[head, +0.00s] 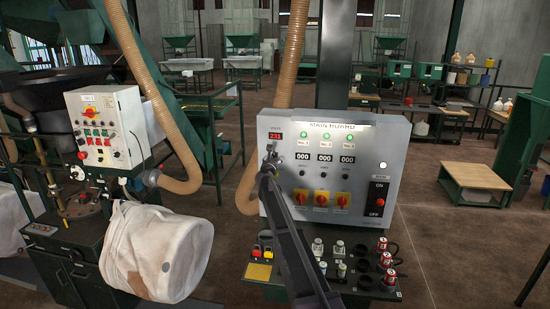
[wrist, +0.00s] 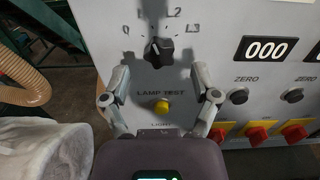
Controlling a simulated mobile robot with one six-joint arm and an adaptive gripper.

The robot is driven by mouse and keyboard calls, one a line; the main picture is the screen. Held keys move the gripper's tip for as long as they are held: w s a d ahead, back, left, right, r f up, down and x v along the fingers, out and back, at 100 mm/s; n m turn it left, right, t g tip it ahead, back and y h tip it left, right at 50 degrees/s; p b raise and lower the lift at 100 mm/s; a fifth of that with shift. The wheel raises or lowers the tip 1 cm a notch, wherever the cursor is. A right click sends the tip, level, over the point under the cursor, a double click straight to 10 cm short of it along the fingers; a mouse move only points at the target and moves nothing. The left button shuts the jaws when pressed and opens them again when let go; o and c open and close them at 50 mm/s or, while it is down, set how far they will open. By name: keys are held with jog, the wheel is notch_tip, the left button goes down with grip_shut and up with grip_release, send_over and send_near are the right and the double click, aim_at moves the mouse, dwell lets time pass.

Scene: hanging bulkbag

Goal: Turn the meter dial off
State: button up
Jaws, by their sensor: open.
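The meter dial (wrist: 158,51) is a black rotary knob on the grey panel in the wrist view. Marks around it read 0 at left, L2 at upper right and L3 at right; its small white mark seems to point up and slightly left. My gripper (wrist: 161,76) is open, its two fingers spread either side of the area just below the dial, not closed on it. In the head view my gripper (head: 270,158) is in front of the left part of the main board (head: 385,145) and covers the dial. The red meter display (head: 275,135) reads about 231.
A yellow lamp test button (wrist: 162,105) lies between the fingers, below the dial. Black zero knobs (wrist: 239,96) and red-yellow switches (wrist: 258,136) are to the right. A white bulk bag (head: 155,250) and a tan hose (head: 250,180) are at left.

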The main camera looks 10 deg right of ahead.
aim_at(275, 155)
jog(key=shift+x, duration=1.4)
grip_shut()
